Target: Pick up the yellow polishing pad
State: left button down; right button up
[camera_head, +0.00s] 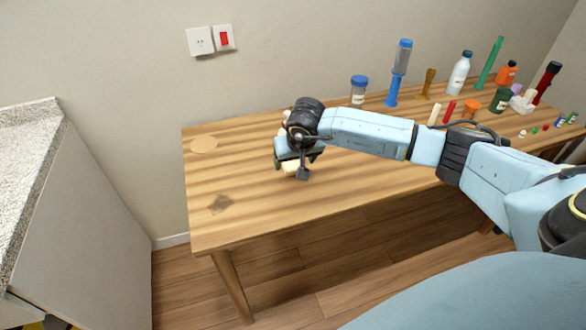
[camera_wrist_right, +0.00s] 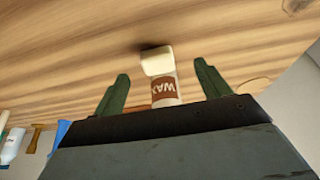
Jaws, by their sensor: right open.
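A small pale-yellow block, which looks like the polishing pad (camera_head: 291,168), is on the wooden table under my right gripper (camera_head: 297,163). In the right wrist view the pad (camera_wrist_right: 156,61) shows between and slightly beyond the fingertips of my right gripper (camera_wrist_right: 161,71). The right gripper is open, with one finger on each side and a visible gap to each. A pale bottle with a brown WAX label (camera_wrist_right: 164,89) stands right beside the pad, also between the fingers. In the head view the gripper partly hides pad and bottle. My left gripper is out of view.
A blue-lidded jar (camera_head: 358,91) and several bottles crowd the back right. The front left is largely clear.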

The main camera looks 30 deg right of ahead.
aim_at(295, 169)
jog(key=shift+d+b+x, duration=0.15)
jog(key=shift+x, duration=1.3)
jog(key=shift+d+b+x, duration=0.15)
jog(key=shift+x, duration=1.3)
jog(key=shift+s, duration=0.2)
jog(key=c, duration=1)
